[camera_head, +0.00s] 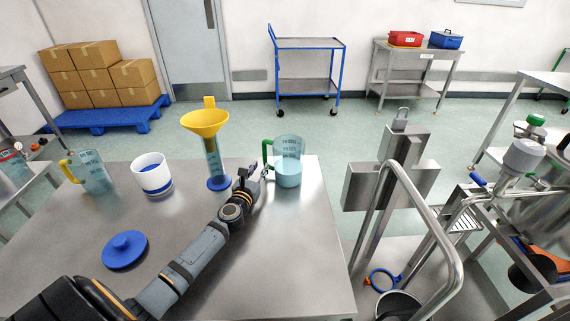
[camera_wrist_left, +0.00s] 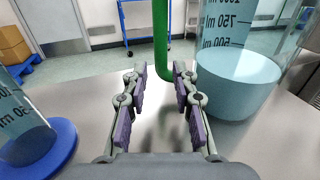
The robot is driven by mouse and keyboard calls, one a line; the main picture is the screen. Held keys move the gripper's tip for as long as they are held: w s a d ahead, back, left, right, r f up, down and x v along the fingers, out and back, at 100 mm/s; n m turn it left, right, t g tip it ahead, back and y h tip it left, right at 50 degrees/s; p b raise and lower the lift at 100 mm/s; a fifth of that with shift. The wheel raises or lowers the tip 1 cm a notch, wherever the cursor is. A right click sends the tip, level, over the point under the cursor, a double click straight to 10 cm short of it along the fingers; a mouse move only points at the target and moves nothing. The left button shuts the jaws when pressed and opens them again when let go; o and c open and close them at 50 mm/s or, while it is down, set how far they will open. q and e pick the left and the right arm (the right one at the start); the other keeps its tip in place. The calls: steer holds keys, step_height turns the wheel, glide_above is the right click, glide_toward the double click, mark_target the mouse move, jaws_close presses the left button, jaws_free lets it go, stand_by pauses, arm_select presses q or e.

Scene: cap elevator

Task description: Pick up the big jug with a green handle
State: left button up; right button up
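The big jug (camera_head: 289,174) is clear with a green handle (camera_head: 266,151) on its left side and pale blue liquid low inside. It stands upright near the table's far edge. In the left wrist view the jug (camera_wrist_left: 238,80) is at the right, and its green handle (camera_wrist_left: 160,35) rises upright in the middle. My left gripper (camera_head: 255,171) is beside the jug at handle side. In the wrist view its fingers (camera_wrist_left: 160,78) are open, with the handle's lower part in line with the gap. I cannot tell whether the handle is between the fingertips or just beyond. My right gripper is not in view.
A cylinder with a yellow funnel (camera_head: 205,122) on a blue base stands close left of my gripper. A white container (camera_head: 151,172), a yellow-handled jug (camera_head: 95,175) and a blue lid (camera_head: 125,249) are farther left on the table (camera_head: 290,250). Steel equipment (camera_head: 415,170) stands right.

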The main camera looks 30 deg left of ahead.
mark_target(264, 159)
arm_select(q)
steer(key=shift+w, duration=0.35)
steer(key=shift+w+a+r, duration=0.1)
steer(key=shift+w+r, duration=0.1)
steer(key=shift+w, duration=0.1)
steer(key=x, duration=0.4)
steer(key=shift+w, duration=0.3)
steer(key=shift+s+r, duration=0.1)
steer(key=shift+c, duration=0.8)
jaws_close()
